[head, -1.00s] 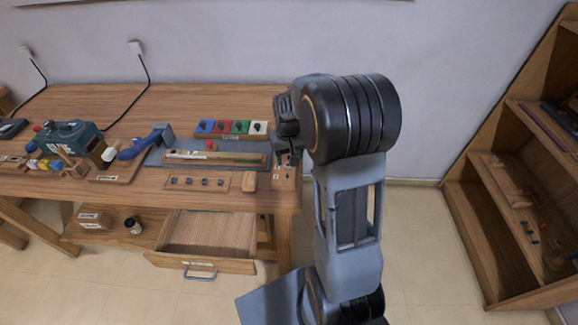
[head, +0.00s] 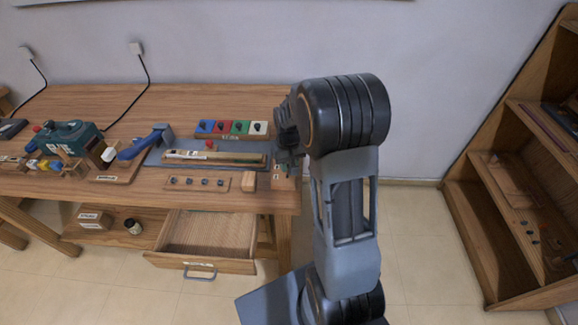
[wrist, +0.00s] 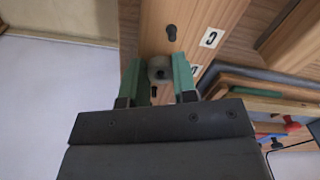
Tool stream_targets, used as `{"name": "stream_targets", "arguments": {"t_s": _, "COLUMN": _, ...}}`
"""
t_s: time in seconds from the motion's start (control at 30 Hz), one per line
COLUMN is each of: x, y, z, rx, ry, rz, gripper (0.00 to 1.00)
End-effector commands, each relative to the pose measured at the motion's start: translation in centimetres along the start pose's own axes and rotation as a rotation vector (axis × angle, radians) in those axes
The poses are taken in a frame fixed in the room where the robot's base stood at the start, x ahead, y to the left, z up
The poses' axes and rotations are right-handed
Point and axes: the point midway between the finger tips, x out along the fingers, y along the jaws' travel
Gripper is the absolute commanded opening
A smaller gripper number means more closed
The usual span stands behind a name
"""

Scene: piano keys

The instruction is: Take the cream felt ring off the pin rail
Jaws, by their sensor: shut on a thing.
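In the wrist view, my gripper (wrist: 158,80) has its two green fingers on either side of a small pale grey-cream ring (wrist: 159,66), the felt ring, and is shut on it. The ring is over the wooden pin rail (wrist: 190,12); whether a pin still passes through it I cannot tell. A dark pin (wrist: 171,33) stands bare beyond the ring, and another dark bit shows between the fingers. In the head view my gripper (head: 288,162) is low at the right end of the workbench; the ring is hidden there.
White labels, one reading C (wrist: 210,38), lie beside the pins. An open drawer (head: 205,235) juts out below.

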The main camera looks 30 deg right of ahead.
Motion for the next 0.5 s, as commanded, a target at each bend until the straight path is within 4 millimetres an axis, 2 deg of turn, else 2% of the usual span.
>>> {"name": "stream_targets", "arguments": {"t_s": 0.13, "x": -0.01, "y": 0.0, "z": 0.0, "rx": 0.0, "ry": 0.0, "rz": 0.0, "gripper": 0.04}}
{"name": "stream_targets", "arguments": {"t_s": 0.5, "x": -0.71, "y": 0.01, "z": -0.03, "rx": 0.0, "ry": 0.001, "rz": 0.0, "gripper": 0.04}}
